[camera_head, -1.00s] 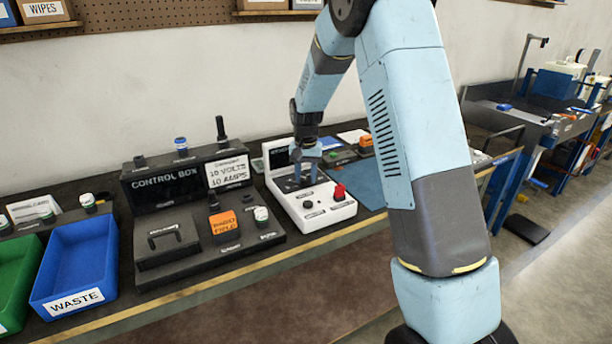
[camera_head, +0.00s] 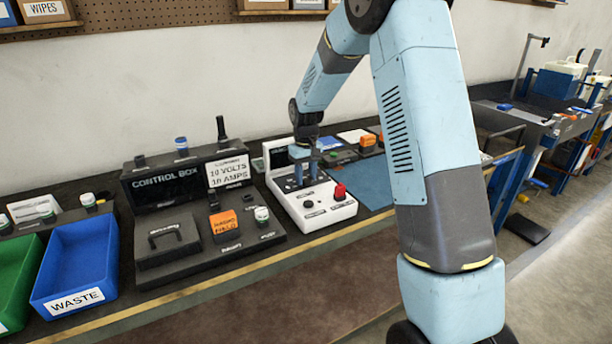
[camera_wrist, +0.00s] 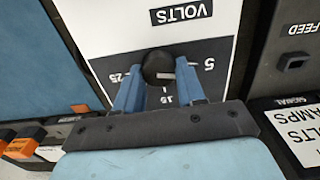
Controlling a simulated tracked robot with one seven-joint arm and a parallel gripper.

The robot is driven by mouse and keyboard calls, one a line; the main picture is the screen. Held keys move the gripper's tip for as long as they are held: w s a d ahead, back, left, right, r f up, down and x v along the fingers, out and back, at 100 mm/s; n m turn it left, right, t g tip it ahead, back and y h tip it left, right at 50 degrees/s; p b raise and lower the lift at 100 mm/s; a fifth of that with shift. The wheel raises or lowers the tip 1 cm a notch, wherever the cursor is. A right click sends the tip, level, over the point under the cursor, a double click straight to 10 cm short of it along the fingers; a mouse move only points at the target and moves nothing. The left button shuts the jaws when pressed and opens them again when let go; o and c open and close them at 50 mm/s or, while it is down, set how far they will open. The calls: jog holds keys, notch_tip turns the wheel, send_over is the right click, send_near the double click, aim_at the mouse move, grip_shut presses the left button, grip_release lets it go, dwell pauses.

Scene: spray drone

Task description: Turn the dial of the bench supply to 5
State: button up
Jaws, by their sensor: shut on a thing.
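The bench supply (camera_head: 318,213) is a white and grey unit with a raised display on the bench. Its round black dial (camera_wrist: 158,66) shows in the wrist view, with a small white mark on its lower right side. Labels 5, 15 and 25 surround the dial, with 5 to its right, 15 below and 25 to its left. A VOLTS label is above. My gripper (camera_wrist: 160,74) has its blue fingers on both sides of the dial, shut on it. In the head view my gripper (camera_head: 306,171) covers the dial. I cannot tell the exact reading.
The black control box (camera_head: 162,190) stands left of the supply, with an orange block (camera_head: 223,222) in front. A red knob (camera_head: 340,191) sits on the supply's right front. A blue mat (camera_head: 366,184) lies to the right. Blue (camera_head: 76,262) and green bins are at far left.

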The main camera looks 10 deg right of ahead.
aim_at(306, 177)
jog(key=shift+n, duration=0.5)
jog(key=o, duration=1.1)
jog(key=shift+c, duration=0.2)
notch_tip(306, 177, up, 14)
jog(key=shift+f, duration=0.15)
